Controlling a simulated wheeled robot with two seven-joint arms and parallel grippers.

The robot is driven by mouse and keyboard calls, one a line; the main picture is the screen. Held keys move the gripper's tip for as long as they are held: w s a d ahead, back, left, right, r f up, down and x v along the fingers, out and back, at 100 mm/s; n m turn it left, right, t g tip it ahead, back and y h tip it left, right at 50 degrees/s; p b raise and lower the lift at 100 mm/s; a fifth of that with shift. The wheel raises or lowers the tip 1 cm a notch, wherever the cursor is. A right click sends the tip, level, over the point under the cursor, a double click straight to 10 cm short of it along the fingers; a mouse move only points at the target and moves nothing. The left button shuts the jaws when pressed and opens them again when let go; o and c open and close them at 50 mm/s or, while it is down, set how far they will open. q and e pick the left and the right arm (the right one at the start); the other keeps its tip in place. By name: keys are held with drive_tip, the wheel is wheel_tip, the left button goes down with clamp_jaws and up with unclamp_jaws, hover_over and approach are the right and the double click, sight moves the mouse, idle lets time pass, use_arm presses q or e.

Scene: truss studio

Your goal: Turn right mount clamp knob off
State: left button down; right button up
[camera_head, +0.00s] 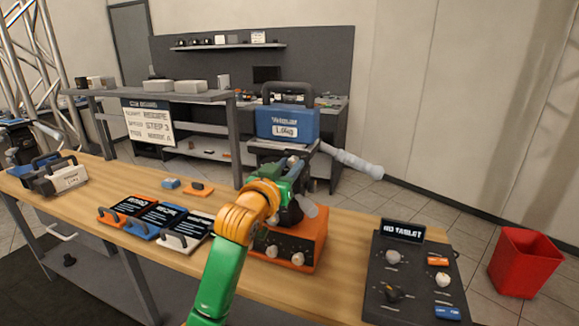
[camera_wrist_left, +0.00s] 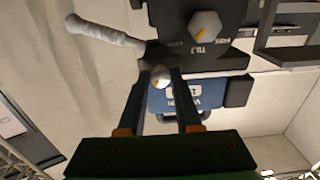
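A dark mount (camera_head: 262,149) carries a blue case (camera_head: 287,125) with a white label, and a pale grey handle (camera_head: 352,161) sticks out to the right. My left gripper (camera_head: 297,172), on the green and orange arm, is at the mount, partly hiding it. In the left wrist view, the gripper's fingers (camera_wrist_left: 160,80) are apart, and a small round silver knob (camera_wrist_left: 160,75) shows between their tips. I cannot tell whether they touch it. A hexagonal grey knob (camera_wrist_left: 205,25) marked TILT sits above right on the mount. My right gripper is not in view.
An orange box with knobs (camera_head: 303,239) stands on the wooden table (camera_head: 340,240) below the gripper. A dark control panel (camera_head: 414,278) with a sign is at right, several small tablets (camera_head: 163,217) at left. A red bin (camera_head: 524,264) stands on the floor.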

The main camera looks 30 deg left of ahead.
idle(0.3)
use_arm(q)
drive_tip(key=n+p, duration=0.3)
drive_tip(key=n, duration=0.2)
drive_tip(key=shift+r+p, duration=0.2)
drive_tip(key=shift+p, duration=0.2)
drive_tip(key=n+p, duration=0.3)
drive_tip(key=n, duration=0.1)
drive_tip(key=shift+n+p, duration=0.3)
drive_tip(key=shift+p, duration=0.05)
drive_tip(key=n+p, duration=0.4)
drive_tip(key=n, duration=0.1)
drive_tip(key=shift+f+n+p, duration=0.15)
drive_tip(key=shift+n+p, duration=1.1)
drive_tip(key=shift+n, duration=0.35)
drive_tip(key=c, duration=0.6)
unclamp_jaws()
drive_tip(key=shift+f, duration=0.1)
